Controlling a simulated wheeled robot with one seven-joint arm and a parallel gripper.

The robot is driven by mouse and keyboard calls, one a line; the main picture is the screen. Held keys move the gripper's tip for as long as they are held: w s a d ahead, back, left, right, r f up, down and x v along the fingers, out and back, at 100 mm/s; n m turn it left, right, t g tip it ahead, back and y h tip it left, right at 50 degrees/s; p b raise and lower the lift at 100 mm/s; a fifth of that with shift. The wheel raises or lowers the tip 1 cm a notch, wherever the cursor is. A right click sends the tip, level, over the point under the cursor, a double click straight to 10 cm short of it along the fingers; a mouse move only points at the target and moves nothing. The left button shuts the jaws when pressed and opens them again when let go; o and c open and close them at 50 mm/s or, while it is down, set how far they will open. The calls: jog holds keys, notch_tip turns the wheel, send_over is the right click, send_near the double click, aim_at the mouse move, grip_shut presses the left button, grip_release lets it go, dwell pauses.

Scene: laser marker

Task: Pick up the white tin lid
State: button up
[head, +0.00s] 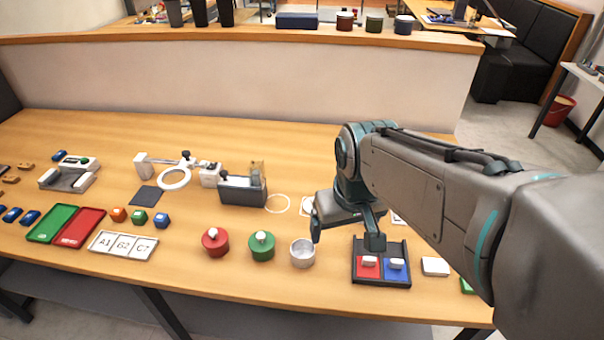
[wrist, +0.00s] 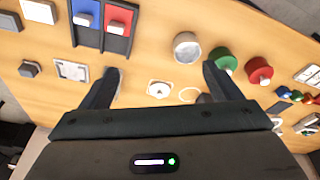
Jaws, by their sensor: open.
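A white lid with a small knob (wrist: 159,88) lies on the table in the wrist view, apparently on a pale square. It appears between my two fingers in that picture, a little nearer the palm than the tips. In the head view, a pale patch (head: 306,205) shows just left of my gripper, and the rest there is hidden by the gripper. An open silver-white tin (head: 302,254) stands in front of it and also shows in the wrist view (wrist: 187,48). My gripper (head: 345,236) is open and empty above the table; both fingers show in the wrist view (wrist: 161,72).
A red tin (head: 215,242) and a green tin (head: 261,247) stand left of the open tin. A dark tray (head: 382,283) with red and blue compartments is at front right. A white block (head: 435,266) lies beside it. A white ring (head: 278,203) lies behind.

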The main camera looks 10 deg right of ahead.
jog(key=w+f+n+g, duration=0.1)
jog(key=w+f+n, duration=0.15)
jog(key=w, duration=0.95)
jog(key=w+f+n+g, duration=0.2)
jog(key=w+n, duration=0.2)
jog(key=w, duration=0.8)
jog(key=f, duration=0.6)
jog(key=f+p, duration=0.1)
jog(key=f, duration=0.6)
jog(key=shift+w+d, duration=0.1)
jog(key=shift+d, duration=0.1)
jog(key=c, duration=1.1)
